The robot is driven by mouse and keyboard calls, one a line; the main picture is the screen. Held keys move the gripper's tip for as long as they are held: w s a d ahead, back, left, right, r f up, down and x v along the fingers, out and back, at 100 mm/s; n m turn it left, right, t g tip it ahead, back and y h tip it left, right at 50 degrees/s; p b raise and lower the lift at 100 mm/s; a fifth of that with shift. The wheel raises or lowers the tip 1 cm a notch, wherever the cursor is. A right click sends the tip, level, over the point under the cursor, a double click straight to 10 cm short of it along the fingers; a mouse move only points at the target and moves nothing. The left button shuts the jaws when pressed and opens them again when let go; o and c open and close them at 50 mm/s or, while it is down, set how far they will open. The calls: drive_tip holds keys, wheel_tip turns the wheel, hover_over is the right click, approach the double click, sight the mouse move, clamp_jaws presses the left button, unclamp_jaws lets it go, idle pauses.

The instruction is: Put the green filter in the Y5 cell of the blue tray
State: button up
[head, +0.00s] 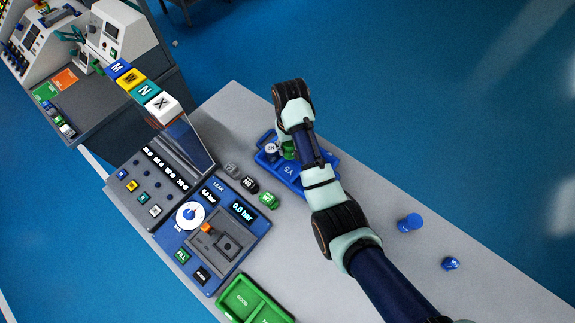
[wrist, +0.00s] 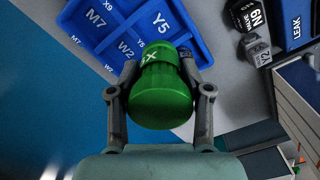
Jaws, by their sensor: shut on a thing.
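The green filter (wrist: 160,98) fills the middle of the wrist view, with white marking on its far end. My gripper (wrist: 158,66) is shut on it, one finger on each side. In the head view the green filter (head: 289,150) shows partly, under my arm at the blue tray (head: 328,152). In the wrist view the blue tray (wrist: 73,14) has cells marked M7, W2, Y5 and X9. The Y5 cell (wrist: 160,22) lies just beyond the filter. The filter hides part of the tray, and I cannot tell whether it touches it.
A whitish part (head: 271,147) is at the tray's left end. A grey part (head: 231,169), a black part (head: 249,185) and another green part (head: 268,201) stand left of the tray, beside the leak tester (head: 213,228). Blue parts (head: 410,222) stand right; a green tray (head: 250,302) is in front.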

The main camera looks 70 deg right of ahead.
wheel_tip(320, 180, down, 12)
drive_tip(key=shift+f+b, duration=0.1)
drive_tip(key=shift+b, duration=1.05)
drive_tip(key=shift+f, duration=0.15)
drive_tip(key=o, duration=1.2)
wheel_tip(320, 180, up, 12)
drive_tip(key=p, duration=0.2)
drive_tip(key=shift+r+p, duration=0.2)
drive_tip(key=shift+p, duration=0.2)
